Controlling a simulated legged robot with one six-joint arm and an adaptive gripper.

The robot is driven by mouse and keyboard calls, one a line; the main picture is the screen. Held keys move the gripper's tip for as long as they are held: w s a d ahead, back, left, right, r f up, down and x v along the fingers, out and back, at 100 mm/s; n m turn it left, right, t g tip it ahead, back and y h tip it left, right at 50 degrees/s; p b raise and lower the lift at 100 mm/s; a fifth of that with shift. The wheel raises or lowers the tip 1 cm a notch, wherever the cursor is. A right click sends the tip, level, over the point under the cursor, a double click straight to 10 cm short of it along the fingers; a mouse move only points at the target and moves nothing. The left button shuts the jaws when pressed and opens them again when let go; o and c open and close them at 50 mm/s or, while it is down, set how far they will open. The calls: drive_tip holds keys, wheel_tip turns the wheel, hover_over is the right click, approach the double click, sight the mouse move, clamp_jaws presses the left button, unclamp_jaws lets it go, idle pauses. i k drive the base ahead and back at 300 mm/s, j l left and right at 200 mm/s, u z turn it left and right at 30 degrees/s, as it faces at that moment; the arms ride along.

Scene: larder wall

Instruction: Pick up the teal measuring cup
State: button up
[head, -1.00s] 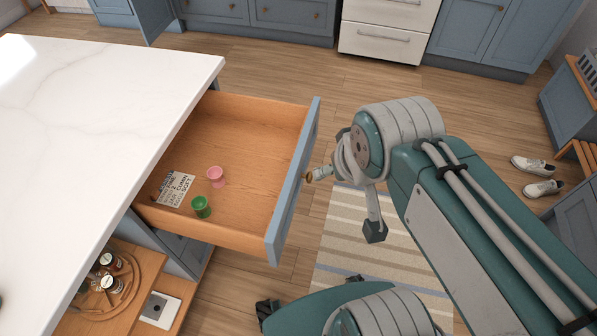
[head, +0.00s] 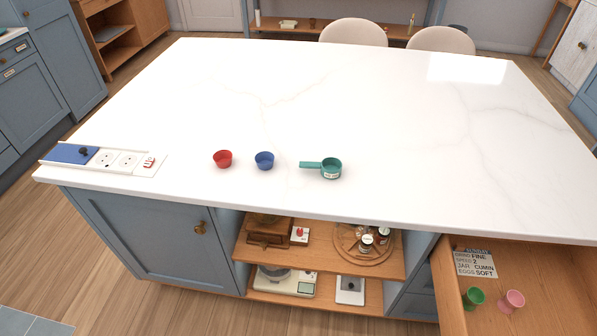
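The teal measuring cup (head: 330,169) stands upright on the white island top (head: 330,110), near its front edge. My gripper is not in view now.
A socket panel with a blue cover (head: 72,153) lies at the island's left end. Below are open shelves (head: 320,259) with jars and scales. An open drawer (head: 452,290) at lower right holds a green cup (head: 473,298), a pink cup (head: 512,300) and a card.

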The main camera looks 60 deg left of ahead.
sight(331, 167)
drive_tip(key=u, duration=2.1)
drive_tip(key=i, duration=0.95)
drive_tip(key=z, duration=0.05)
